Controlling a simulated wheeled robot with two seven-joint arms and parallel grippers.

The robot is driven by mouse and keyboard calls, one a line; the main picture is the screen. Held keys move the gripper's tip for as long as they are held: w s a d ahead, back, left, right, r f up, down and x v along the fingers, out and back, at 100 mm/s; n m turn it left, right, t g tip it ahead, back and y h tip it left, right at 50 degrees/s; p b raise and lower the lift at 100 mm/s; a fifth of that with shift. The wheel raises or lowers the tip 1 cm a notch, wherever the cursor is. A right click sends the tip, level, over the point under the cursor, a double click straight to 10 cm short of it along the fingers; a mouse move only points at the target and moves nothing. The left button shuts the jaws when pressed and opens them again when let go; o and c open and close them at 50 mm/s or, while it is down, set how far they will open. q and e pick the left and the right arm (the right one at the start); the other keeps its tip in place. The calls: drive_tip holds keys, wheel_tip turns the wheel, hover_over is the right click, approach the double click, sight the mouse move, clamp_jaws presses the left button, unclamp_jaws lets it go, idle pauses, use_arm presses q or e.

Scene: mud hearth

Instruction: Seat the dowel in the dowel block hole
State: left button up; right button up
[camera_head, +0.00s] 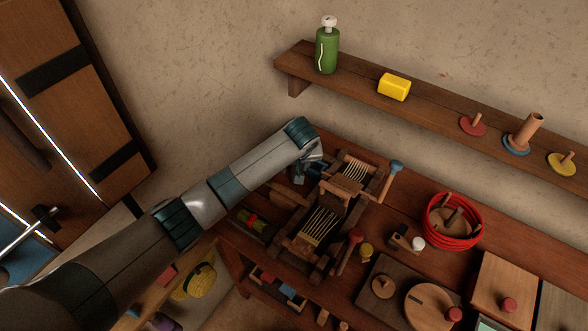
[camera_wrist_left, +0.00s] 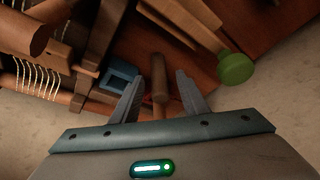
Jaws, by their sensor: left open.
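My left gripper (camera_head: 314,160) is open at the far left end of the workbench, beside the wooden loom. In the left wrist view a brown round wooden piece (camera_wrist_left: 159,78), dowel-like, lies between the open fingers (camera_wrist_left: 159,84); I cannot tell whether it is the dowel or touches them. A small blue block (camera_wrist_left: 118,76) with a dark recess is just left of the fingers; I cannot tell whether it is the dowel block. My arm hides part of this area in the head view. The right gripper is not in view.
The wooden loom (camera_head: 308,238) with strung threads stands close to the gripper. A green-ended wooden piece (camera_wrist_left: 235,68) lies right of the fingers. A red coil (camera_head: 453,221) and round lids are further right. A wall shelf (camera_head: 440,110) runs behind.

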use_arm(q)
drive_tip(key=shift+f, duration=0.15)
idle(0.3)
clamp_jaws()
